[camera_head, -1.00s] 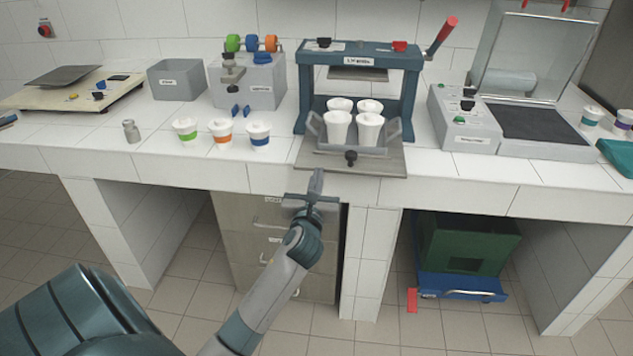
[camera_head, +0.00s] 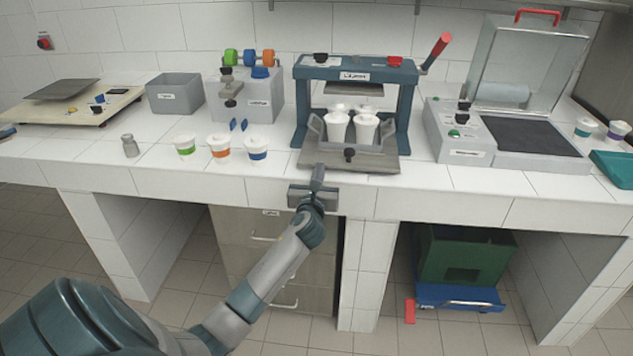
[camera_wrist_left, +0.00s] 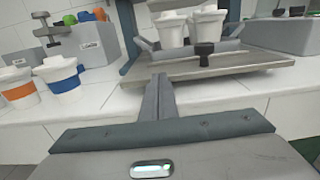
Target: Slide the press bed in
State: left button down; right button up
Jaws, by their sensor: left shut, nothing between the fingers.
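The press (camera_head: 355,75) is a dark blue frame with a red-handled lever at its right. Its grey press bed (camera_head: 380,162) sticks out at the front, toward the counter edge, with a black knob (camera_head: 349,154) on it. A grey tray with several white cups (camera_head: 337,126) stands on the bed, partly under the press. The bed (camera_wrist_left: 225,66) and knob (camera_wrist_left: 204,52) also show in the left wrist view. My left gripper (camera_head: 318,176) is shut and empty, just in front of the bed and left of the knob, apart from the knob. My right gripper is not in view.
Three lidded cups with coloured bands (camera_head: 220,146) and a small metal shaker (camera_head: 131,138) stand left of the press. A grey sealing machine (camera_head: 455,136) stands close at its right.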

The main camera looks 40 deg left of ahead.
aim_at(322, 156)
pick_arm(q)
jog(key=x, duration=0.8)
jog(key=shift+b, duration=0.35)
